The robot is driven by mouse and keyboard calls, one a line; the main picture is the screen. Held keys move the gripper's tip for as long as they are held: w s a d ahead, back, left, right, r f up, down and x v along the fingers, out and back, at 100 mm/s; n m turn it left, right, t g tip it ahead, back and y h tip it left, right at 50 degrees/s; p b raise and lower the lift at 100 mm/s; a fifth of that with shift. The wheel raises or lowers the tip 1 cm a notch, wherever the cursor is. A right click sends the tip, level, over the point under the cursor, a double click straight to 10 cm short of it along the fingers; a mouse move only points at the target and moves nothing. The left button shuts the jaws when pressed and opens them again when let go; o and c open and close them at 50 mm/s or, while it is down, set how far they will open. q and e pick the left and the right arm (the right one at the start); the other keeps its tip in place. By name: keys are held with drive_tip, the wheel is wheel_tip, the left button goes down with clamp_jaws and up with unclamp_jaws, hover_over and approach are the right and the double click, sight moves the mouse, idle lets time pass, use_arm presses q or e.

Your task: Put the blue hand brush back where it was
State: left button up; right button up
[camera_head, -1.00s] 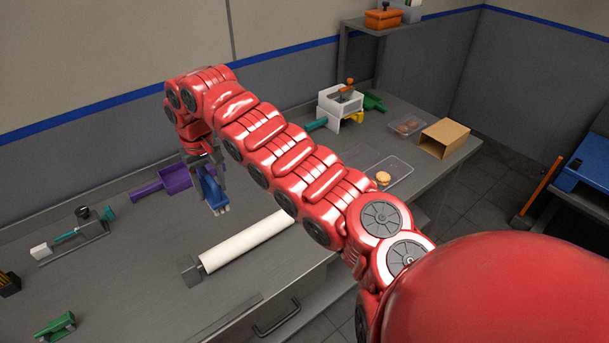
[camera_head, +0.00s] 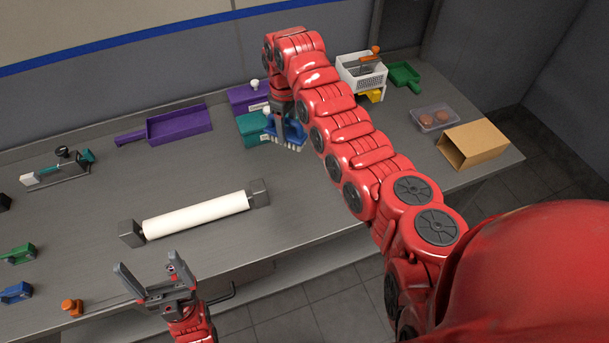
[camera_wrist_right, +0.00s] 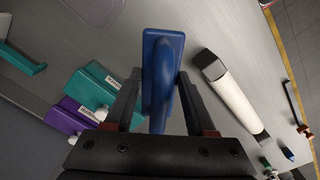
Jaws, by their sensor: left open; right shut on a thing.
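The blue hand brush (camera_head: 291,132) is in my right gripper (camera_head: 284,118), bristles down, in front of the teal box (camera_head: 251,130). In the right wrist view the brush (camera_wrist_right: 162,70) sits between both fingers of my right gripper (camera_wrist_right: 155,92), which are shut on it. The arm hides part of that grip in the head view. Whether the bristles touch the table I cannot tell. My left gripper (camera_head: 147,280) is open and empty at the table's front edge, in front of the white roller (camera_head: 195,214).
A purple dustpan (camera_head: 180,125) lies left of the boxes, and a purple box (camera_head: 245,98) stands behind the teal one. Right of my arm are a white basket (camera_head: 362,72), a clear tub (camera_head: 434,118) and a cardboard box (camera_head: 474,145). Small blocks lie at the left.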

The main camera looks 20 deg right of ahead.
sight(300, 150)
drive_tip(key=s+f+n, duration=0.1)
drive_tip(key=s+d+f+n+p, duration=0.1)
drive_tip(key=f+n, duration=0.1)
drive_tip(key=s+d+f+n, duration=0.1)
drive_tip(key=f, duration=0.1)
drive_tip(key=shift+f+n+p, duration=0.25)
drive_tip(key=shift+n+p, duration=0.05)
drive_tip(key=shift+p, duration=0.05)
drive_tip(key=shift+s+d+f, duration=0.2)
drive_tip(key=shift+s+f, duration=0.05)
drive_tip(key=shift+f, duration=0.05)
drive_tip(key=shift+n, duration=0.3)
wheel_tip(300, 150, down, 6)
drive_tip(key=shift+s+d+p, duration=0.1)
drive_tip(key=shift+d+p, duration=0.05)
drive_tip(key=shift+p, duration=0.4)
drive_tip(key=shift+f, duration=0.5)
drive_tip(key=shift+f+p, duration=0.35)
drive_tip(key=shift+f, duration=0.3)
wheel_tip(300, 150, down, 2)
